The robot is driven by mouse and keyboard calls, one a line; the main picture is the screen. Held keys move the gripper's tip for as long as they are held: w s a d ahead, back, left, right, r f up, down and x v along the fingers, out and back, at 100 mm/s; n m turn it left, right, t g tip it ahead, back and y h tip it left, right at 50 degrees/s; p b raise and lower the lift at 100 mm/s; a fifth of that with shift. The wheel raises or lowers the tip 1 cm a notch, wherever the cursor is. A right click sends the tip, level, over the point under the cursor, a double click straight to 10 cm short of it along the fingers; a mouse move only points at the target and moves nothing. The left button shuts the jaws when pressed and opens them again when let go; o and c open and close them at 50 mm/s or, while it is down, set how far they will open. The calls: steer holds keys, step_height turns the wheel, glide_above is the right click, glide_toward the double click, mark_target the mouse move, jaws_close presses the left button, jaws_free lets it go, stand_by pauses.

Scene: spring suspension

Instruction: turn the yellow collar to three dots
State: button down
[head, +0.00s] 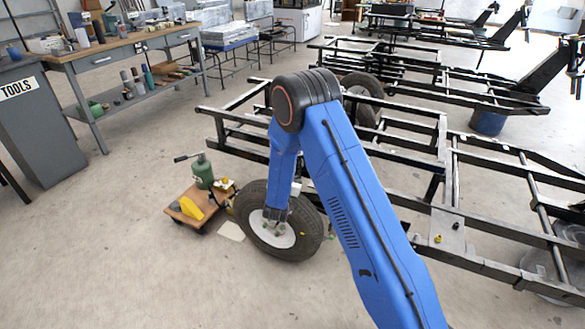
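No yellow collar with dots can be made out for certain. A small yellow part (224,184) sits by the right edge of a low wooden dolly, beside the tyre. Another small yellow piece (438,239) sits on a flat plate of the black frame at right. Both are too small to show any dots. My gripper (275,226) hangs down in front of the wheel (254,246), over its pale hub. Its fingers are small and blend with the hub, so their opening and any contact are unclear. My blue arm hides part of the wheel's surroundings.
The wooden dolly (180,216) carries a yellow wedge (192,207) and a green jack (202,170) with a handle sticking out left. Black trailer frames (440,150) fill the right. A workbench (110,52) and tool cabinet (40,130) stand at left. The floor in front is clear.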

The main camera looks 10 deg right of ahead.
stand_by(0.4)
steer(key=c, duration=1.6)
jaws_free()
steer(key=shift+c, duration=0.2)
steer(key=shift+a, duration=0.1)
steer(key=v, duration=1.7)
steer(key=shift+s+a, duration=0.1)
steer(key=shift+a, duration=0.1)
